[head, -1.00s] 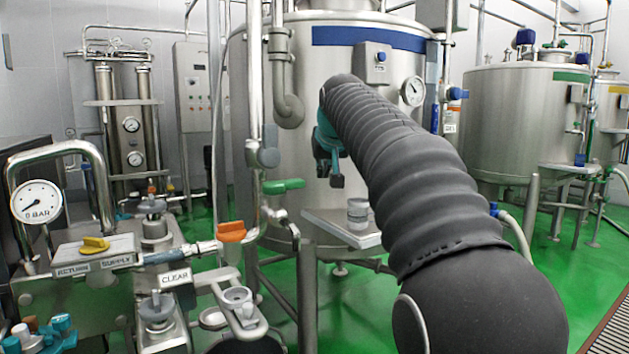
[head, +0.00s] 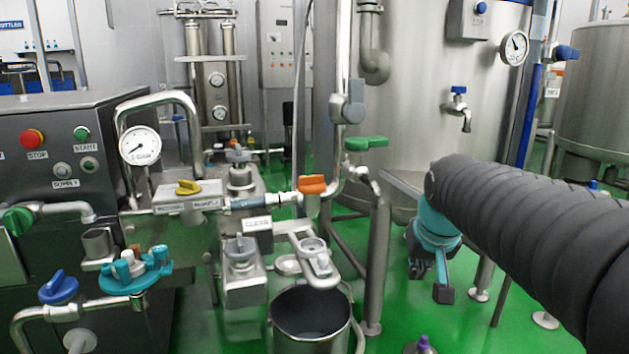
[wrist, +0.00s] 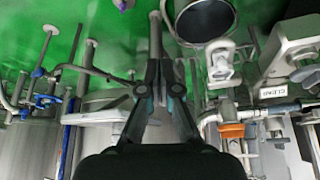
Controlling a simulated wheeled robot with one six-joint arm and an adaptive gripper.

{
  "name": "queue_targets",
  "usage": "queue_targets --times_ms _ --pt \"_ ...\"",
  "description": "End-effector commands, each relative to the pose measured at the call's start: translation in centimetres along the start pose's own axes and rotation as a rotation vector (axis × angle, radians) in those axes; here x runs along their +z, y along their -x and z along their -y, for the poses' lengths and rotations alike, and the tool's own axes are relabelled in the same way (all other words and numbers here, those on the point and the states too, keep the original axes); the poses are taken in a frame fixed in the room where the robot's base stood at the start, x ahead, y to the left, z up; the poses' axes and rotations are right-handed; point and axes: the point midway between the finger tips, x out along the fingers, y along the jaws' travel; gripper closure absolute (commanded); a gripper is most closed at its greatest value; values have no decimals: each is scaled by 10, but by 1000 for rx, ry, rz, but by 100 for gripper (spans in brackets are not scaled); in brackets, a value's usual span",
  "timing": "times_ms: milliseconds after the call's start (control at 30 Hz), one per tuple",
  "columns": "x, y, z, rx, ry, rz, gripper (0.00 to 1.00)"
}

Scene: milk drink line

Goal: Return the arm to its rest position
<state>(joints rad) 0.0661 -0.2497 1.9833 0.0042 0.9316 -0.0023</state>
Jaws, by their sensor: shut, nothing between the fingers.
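My arm in its black ribbed sleeve reaches in from the right edge of the head view. My gripper (head: 432,285) hangs from its end, teal and dark, pointing down. It is shut and empty, in front of the big steel tank and over the green floor. In the wrist view my gripper (wrist: 160,85) shows its two dark fingers brought together at the tips, with nothing between them. In the head view no object touches the fingers.
A steel bin (head: 311,318) stands at lower centre, left of my gripper. A steel post (head: 377,265) stands close by. The big tank (head: 420,75) is behind. Green floor lies open below.

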Motion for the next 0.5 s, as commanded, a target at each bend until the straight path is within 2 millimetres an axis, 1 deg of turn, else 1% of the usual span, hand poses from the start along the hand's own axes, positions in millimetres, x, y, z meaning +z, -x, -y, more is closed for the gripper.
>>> queue_targets --times_ms 33,67,100,167,200,300,400,500 --pt "30 -1 2 -2 5 16 100" --pt "47 -2 3 -3 8 26 100" --pt "69 -4 5 -5 12 38 100" --pt "100 -6 6 -7 18 50 100" --pt "120 -8 7 -8 22 58 100" --pt "165 -10 9 -12 32 69 100" --pt "196 -10 11 -17 42 63 100" --pt "209 -4 12 -21 49 38 100"
